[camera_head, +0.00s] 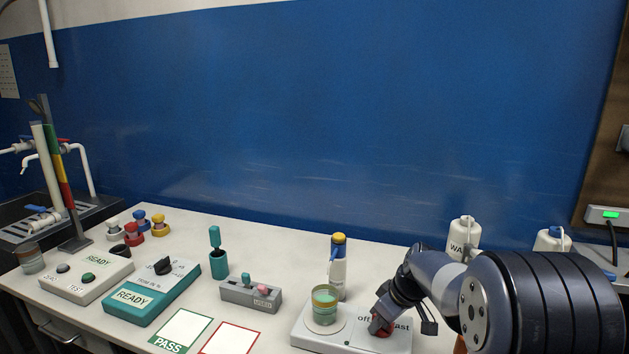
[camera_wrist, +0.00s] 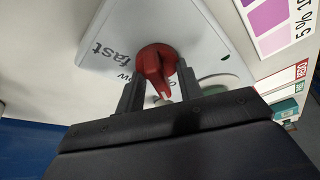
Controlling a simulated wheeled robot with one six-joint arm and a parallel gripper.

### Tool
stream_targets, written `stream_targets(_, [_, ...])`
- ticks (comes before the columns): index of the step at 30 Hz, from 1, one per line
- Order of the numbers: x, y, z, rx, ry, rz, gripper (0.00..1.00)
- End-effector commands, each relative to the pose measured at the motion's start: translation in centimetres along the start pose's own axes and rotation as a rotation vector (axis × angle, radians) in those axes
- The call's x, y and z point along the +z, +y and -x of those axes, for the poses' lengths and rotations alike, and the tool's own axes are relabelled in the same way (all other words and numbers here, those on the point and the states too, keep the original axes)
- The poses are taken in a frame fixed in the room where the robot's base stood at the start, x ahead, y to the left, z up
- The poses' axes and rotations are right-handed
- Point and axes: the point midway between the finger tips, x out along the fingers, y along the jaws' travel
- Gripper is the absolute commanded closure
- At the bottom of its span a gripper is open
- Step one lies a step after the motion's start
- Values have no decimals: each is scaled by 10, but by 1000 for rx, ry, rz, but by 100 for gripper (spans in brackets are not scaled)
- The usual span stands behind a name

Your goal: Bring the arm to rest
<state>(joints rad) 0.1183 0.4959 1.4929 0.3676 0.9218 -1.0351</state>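My gripper (camera_wrist: 160,82) is at the red knob (camera_wrist: 155,62) of the white stirrer (camera_wrist: 104,35), its two fingers on either side of the knob's pointer. In the wrist view gaps show between the pointer and the fingers, so the gripper looks open. In the head view my gripper (camera_head: 377,325) reaches down to the knob (camera_head: 381,331) on the stirrer (camera_head: 345,341), mostly hiding it and part of the dial lettering. The letters "off" and "fast" show there. A jar with green liquid (camera_head: 325,304) stands on the stirrer's round plate.
A yellow-capped bottle (camera_head: 338,268) stands just behind the stirrer. White wash bottles (camera_head: 464,237) stand behind my arm. To the left are a grey switch box (camera_head: 250,294), a teal READY device (camera_head: 152,293) and a PASS mat (camera_head: 166,347). Open air lies above the table.

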Motion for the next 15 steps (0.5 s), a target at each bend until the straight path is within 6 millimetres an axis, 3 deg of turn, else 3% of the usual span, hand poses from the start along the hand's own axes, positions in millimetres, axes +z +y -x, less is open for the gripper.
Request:
stream_targets(1, [-3,-1,7,16,2,-33,65])
stream_targets(15, [-2,0,7,135,1,-321,65])
